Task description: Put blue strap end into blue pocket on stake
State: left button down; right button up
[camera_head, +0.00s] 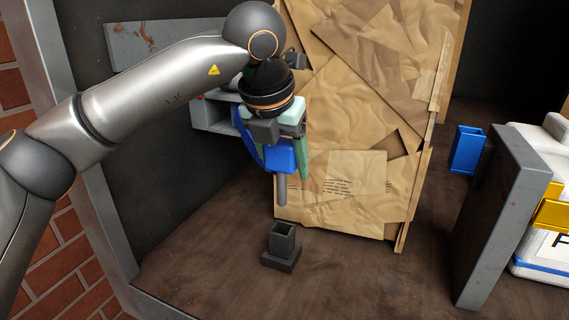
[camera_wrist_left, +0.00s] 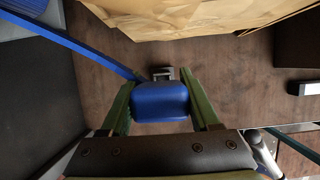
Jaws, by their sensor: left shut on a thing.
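My left gripper (camera_head: 284,160) is shut on the blue strap end (camera_head: 280,156), a blue block with a grey peg pointing down. The left wrist view shows the block (camera_wrist_left: 160,102) between the green fingers. The blue strap (camera_wrist_left: 75,40) runs from it to the upper left. In the head view the gripper hangs above and apart from a dark square socket (camera_head: 281,246) on the floor. A blue open-topped pocket (camera_head: 467,150) stands at the right, beside a grey upright panel (camera_head: 503,215); whether it sits on a stake cannot be told. My right gripper is not in view.
A tall paper-covered block (camera_head: 355,110) stands between the gripper and the blue pocket. A yellow pocket (camera_head: 552,208) and a white container (camera_head: 540,250) are at the far right. A grey bracket (camera_head: 208,115) is behind the gripper. The brown floor around the socket is clear.

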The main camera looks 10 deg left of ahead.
aim_at(285, 139)
pick_arm(q)
jog(key=shift+r+p, duration=0.5)
jog(key=shift+r, duration=0.2)
jog(key=shift+r+p, duration=0.65)
jog(key=shift+r, duration=0.25)
jog(key=shift+r+p, duration=0.3)
jog(key=shift+r, duration=0.1)
notch_tip(285, 139, up, 4)
jog(key=p, duration=0.3)
jog(key=shift+r, duration=0.1)
jog(key=shift+r+p, duration=0.5)
jog(key=shift+f, duration=0.1)
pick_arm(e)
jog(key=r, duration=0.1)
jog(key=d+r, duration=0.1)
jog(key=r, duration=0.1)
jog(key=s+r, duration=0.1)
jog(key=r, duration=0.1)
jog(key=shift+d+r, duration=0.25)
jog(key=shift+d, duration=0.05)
